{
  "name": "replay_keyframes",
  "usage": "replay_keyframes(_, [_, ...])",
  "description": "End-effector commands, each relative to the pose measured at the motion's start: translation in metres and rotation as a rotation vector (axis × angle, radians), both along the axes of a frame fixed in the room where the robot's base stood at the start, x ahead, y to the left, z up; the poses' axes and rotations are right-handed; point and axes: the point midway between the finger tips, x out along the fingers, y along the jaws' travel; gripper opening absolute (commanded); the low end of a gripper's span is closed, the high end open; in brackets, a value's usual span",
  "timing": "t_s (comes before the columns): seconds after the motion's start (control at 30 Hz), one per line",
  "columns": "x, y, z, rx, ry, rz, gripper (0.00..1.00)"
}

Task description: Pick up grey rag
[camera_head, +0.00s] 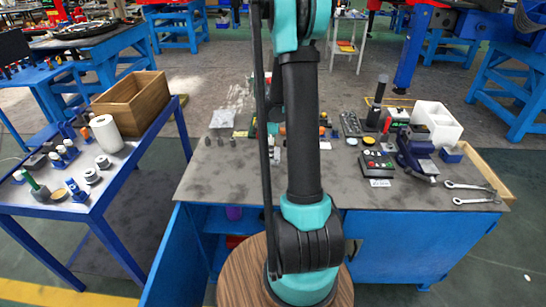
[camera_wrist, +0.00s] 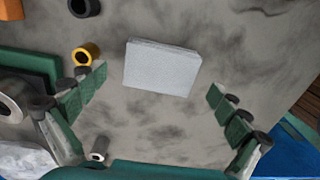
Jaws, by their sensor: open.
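The grey rag (camera_wrist: 161,67) shows in the wrist view as a pale grey, flat, folded rectangle lying on the mottled grey tabletop, slightly turned. My gripper (camera_wrist: 156,86) is open, with its green and dark fingers on either side of the rag in the picture and a gap to each. The fingers touch nothing that I can see. In the head view my arm stands in front of the middle of the workbench (camera_head: 240,180). I cannot make out the rag or the fingers there.
In the wrist view a yellow-rimmed roll (camera_wrist: 86,54) and a dark roll (camera_wrist: 84,7) lie left of the rag. Bare tabletop lies right of it. In the head view, a white box (camera_head: 436,122), a vise (camera_head: 415,155) and wrenches (camera_head: 472,194) occupy the bench's right side.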

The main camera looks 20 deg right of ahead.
Motion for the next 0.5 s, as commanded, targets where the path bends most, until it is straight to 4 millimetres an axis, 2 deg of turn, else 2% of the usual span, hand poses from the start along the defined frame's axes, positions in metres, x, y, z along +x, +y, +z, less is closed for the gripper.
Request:
replay_keyframes(0.13, [0.0,0.0,-0.014,0.0,0.0,0.0,1.0])
replay_keyframes(0.4, [0.0,0.0,-0.017,0.0,0.0,0.0,1.0])
replay_keyframes(0.43, [0.0,0.0,-0.017,0.0,0.0,0.0,0.99])
replay_keyframes(0.5, [0.0,0.0,-0.017,0.0,0.0,0.0,0.9])
